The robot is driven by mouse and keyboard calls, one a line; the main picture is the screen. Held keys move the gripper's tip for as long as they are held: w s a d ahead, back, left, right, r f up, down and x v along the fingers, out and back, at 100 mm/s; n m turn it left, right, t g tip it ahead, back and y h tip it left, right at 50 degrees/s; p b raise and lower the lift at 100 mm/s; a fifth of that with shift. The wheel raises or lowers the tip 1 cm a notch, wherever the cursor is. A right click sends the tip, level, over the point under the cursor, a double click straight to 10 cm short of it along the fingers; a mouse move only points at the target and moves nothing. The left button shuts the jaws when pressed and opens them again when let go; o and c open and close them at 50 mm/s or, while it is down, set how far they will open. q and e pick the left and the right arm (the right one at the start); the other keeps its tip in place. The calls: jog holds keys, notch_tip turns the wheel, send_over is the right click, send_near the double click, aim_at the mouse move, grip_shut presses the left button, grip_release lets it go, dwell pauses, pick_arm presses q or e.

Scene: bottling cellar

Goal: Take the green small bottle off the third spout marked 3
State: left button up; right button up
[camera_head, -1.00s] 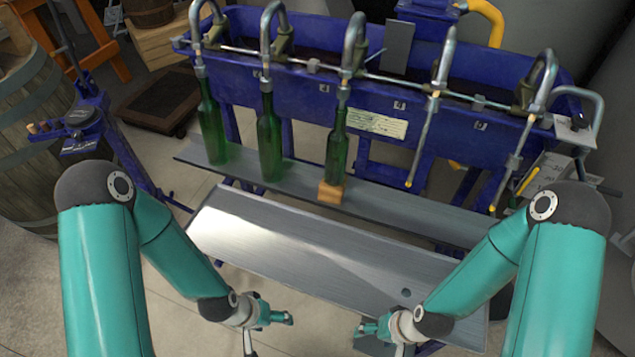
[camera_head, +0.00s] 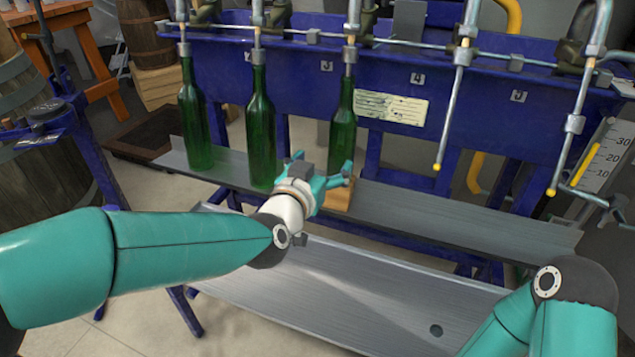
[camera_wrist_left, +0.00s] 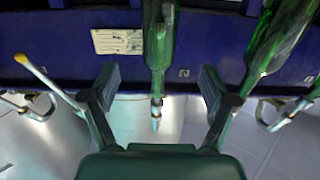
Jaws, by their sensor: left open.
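The small green bottle (camera_head: 343,130) hangs upright with its neck at the third spout (camera_head: 352,40), beside the mark 3 (camera_head: 326,66). Its base is at a wooden block (camera_head: 340,200) on the metal shelf. My left gripper (camera_head: 326,172) is open in front of the bottle's lower part, hiding some of it. In the left wrist view, which looks upside down, the bottle (camera_wrist_left: 158,38) appears between the two spread fingers (camera_wrist_left: 158,80). I cannot tell whether they touch it. My right arm is at the lower right; its gripper is out of view.
Two other green bottles stand left, the nearer one (camera_head: 262,130) close to my left gripper and another (camera_head: 195,115) farther left. Two bare spouts with tubes (camera_head: 450,110) hang at right. The shelf (camera_head: 450,222) is free to the right; a lower metal surface (camera_head: 340,285) is empty.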

aim_at(338, 144)
pick_arm(q)
jog(key=shift+p+x, duration=1.2)
jog(key=shift+x, duration=3.45)
jog(key=shift+w, duration=0.1)
jog(key=shift+p+x, duration=0.45)
jog(key=shift+x, duration=1.1)
jog(key=shift+d, duration=0.1)
grip_shut()
